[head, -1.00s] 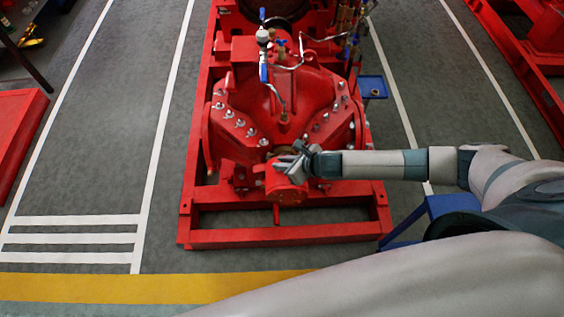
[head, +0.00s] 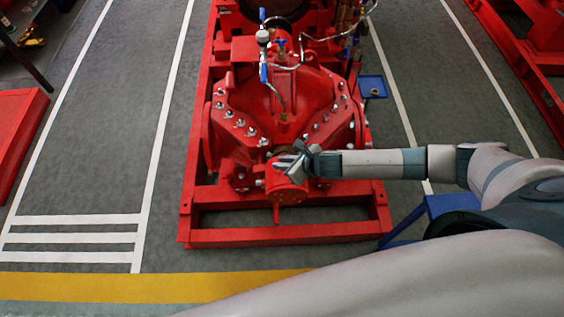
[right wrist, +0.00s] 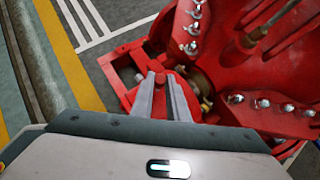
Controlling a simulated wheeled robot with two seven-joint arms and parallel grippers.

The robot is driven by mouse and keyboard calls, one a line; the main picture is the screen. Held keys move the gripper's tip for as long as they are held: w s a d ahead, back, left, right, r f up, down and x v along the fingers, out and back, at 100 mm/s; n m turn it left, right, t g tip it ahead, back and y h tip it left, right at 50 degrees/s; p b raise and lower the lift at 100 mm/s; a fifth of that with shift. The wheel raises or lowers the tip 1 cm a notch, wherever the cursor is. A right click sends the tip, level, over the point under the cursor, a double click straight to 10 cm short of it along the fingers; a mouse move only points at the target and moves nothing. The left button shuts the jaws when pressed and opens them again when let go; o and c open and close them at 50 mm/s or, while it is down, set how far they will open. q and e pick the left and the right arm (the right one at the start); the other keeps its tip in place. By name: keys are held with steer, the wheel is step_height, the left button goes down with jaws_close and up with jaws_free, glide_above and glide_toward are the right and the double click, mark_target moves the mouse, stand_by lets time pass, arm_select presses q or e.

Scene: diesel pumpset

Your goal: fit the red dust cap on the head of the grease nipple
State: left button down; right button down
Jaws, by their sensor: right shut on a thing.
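My right gripper (head: 284,160) is at the near end of the red pump (head: 264,104), over its round end housing (head: 286,190). In the right wrist view its two grey fingers (right wrist: 161,76) are shut on a small red piece, the red dust cap (right wrist: 160,80). Most of the cap is hidden by the fingers, and its red blends with the red metal behind. I cannot make out the grease nipple in either view, so I cannot tell whether the cap touches it. My left gripper is not in view.
The pump's bolted flanges (right wrist: 268,103) rise close to the right gripper. A red base frame (head: 285,236) surrounds the near end. A blue tray (head: 372,87) stands right of the pump. Grey floor (head: 100,150) on the left is clear.

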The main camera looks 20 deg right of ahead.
steer(key=shift+f+b, duration=0.8)
steer(key=shift+f, duration=0.7)
stand_by(0.3)
steer(key=c, duration=1.6)
jaws_free()
steer(key=shift+c, duration=0.2)
steer(key=shift+d+r, duration=0.1)
steer(key=b+v, duration=0.2)
steer(key=v, duration=1.5)
steer(key=shift+s+b, duration=0.2)
steer(key=shift+b, duration=0.1)
